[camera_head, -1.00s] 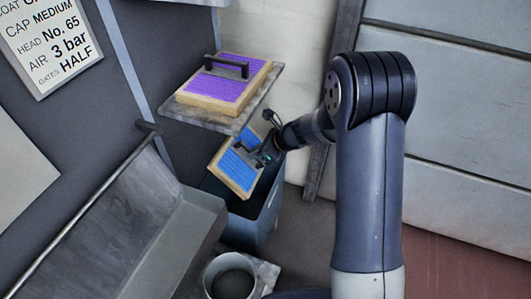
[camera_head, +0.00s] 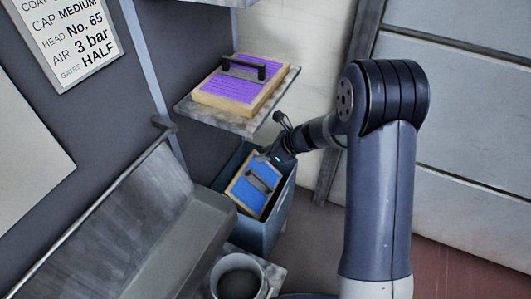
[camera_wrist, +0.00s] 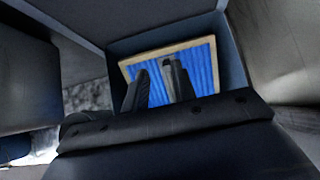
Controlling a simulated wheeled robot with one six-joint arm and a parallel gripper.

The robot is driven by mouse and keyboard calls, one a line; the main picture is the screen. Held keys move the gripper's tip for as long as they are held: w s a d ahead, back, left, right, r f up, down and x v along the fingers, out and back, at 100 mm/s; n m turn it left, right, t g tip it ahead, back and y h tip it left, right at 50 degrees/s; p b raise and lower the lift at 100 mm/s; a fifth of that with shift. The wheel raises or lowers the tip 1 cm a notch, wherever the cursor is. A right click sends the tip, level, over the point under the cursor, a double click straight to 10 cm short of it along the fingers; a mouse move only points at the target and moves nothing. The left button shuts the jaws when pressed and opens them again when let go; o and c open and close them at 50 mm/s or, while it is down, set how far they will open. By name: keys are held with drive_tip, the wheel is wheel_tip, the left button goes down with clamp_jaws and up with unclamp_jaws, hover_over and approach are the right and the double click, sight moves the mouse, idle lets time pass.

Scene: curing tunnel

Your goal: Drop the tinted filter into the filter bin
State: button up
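The blue filter (camera_head: 251,195), with a pale wooden frame and a dark handle, lies tilted inside the blue-grey filter bin (camera_head: 262,236). Its handle shows clear of my gripper (camera_head: 275,160), which is just above and behind it at the bin's mouth. In the wrist view, the two dark fingers (camera_wrist: 160,85) stand apart with the blue pleats (camera_wrist: 204,66) beyond them, and nothing shows held between them. The filter's lower edge is hidden by the bin wall.
A purple filter (camera_head: 229,90) with a black handle lies on a shelf (camera_head: 250,126) above the bin. A grey trough (camera_head: 165,215) stands at left, and a round metal pot (camera_head: 238,262) sits in front. A shuttered wall (camera_head: 450,100) closes the right side.

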drive_tip(key=shift+o, duration=1.1)
drive_tip(key=p+v, duration=0.1)
drive_tip(key=v, duration=0.9)
drive_tip(key=shift+s+d+r, duration=0.15)
drive_tip(key=shift+d+r, duration=0.1)
drive_tip(key=shift+d, duration=0.05)
drive_tip(key=d+f+x, duration=0.1)
drive_tip(key=x, duration=0.7)
drive_tip(key=shift+s+b, duration=0.15)
drive_tip(key=shift+b, duration=0.3)
drive_tip(key=shift+a+f, duration=0.1)
